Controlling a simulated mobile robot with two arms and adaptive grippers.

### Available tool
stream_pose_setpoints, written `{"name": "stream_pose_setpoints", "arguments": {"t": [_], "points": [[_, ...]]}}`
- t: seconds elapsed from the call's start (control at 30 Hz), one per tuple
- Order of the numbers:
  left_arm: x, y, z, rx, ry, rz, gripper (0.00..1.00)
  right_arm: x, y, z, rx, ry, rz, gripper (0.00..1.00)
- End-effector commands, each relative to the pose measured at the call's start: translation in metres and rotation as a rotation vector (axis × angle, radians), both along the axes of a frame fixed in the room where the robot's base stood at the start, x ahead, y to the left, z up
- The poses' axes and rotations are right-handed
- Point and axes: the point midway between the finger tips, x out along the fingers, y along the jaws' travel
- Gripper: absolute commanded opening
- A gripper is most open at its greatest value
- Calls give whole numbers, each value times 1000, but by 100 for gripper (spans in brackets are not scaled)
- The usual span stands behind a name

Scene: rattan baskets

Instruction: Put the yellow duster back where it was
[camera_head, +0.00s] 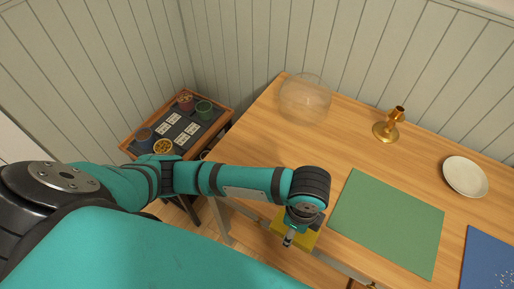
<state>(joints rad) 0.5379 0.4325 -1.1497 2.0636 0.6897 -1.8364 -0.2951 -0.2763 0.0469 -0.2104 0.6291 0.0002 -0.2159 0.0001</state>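My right gripper is not in view.
The wooden table (250,150) bears a clear glass dome (305,98), a brass candlestick (387,126), a green mat (388,222), a white plate (465,177) and a blue mat (488,262) with white specks. A side-table tray (222,113) holds several small pots and cards.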

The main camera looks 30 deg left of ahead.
Motion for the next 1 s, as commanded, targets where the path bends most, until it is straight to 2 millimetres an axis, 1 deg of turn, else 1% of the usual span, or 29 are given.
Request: {"name": "stream_pose_setpoints", "arguments": {"t": [0.03, 0.07, 0.17, 0.23, 0.33, 0.5, 0.6, 0.7, 0.8, 0.87, 0.93, 1.0], "points": [[-4, 0, -2, 0, 0, -9, 30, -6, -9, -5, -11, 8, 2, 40], [-4, 1, -2, 1, 1, -11, 30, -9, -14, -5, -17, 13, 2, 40], [5, 8, -1, 5, 3, -11, 30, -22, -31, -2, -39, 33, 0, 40], [19, 16, -1, 5, 2, -9, 30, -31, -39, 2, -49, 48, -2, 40], [43, 29, -3, 6, 3, -8, 30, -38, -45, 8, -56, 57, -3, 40], [84, 51, -7, 5, 3, -8, 30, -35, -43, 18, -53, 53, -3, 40], [105, 62, -10, 4, 3, -9, 30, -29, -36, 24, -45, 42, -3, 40], [121, 70, -13, 3, 4, -11, 30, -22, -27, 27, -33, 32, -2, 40], [129, 74, -15, 1, 4, -13, 30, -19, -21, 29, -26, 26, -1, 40], [132, 76, -16, 1, 4, -14, 30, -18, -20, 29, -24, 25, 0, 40], [132, 76, -21, 2, 7, -14, 30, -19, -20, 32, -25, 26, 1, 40], [131, 76, -31, 2, 7, -14, 30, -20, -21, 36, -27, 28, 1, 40]]}}
